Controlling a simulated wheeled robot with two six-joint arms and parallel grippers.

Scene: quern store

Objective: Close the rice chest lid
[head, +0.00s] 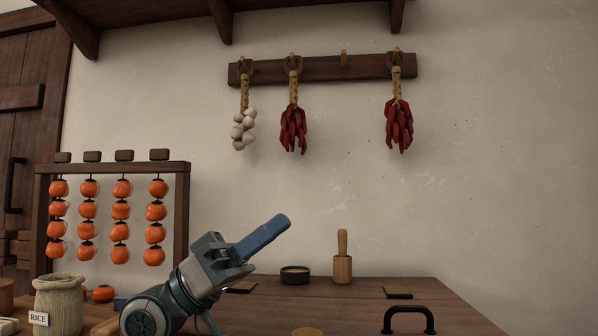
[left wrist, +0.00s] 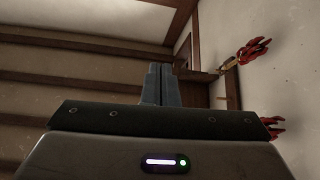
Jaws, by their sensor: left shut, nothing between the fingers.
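The brown wooden chest top (head: 350,312) spans the lower right of the head view. A black bar handle (head: 408,320) stands up on it, with dark hinge plates towards the back. The lid part appears to lie flat, but its front edge is out of frame and no gap shows. My left gripper (head: 280,224) is raised above the chest's left part, its blue fingers together and empty, pointing up and right. Its fingers (left wrist: 160,84) also show shut in the left wrist view, against the ceiling. My right gripper is not in view.
A dark bowl (head: 295,275) and a wooden mortar with pestle (head: 342,265) stand at the chest top's back. A tan round thing (head: 307,332) is cut off at the bottom. A sack labelled RICE (head: 60,300) and a persimmon rack (head: 183,215) are left. The air right of my gripper is clear.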

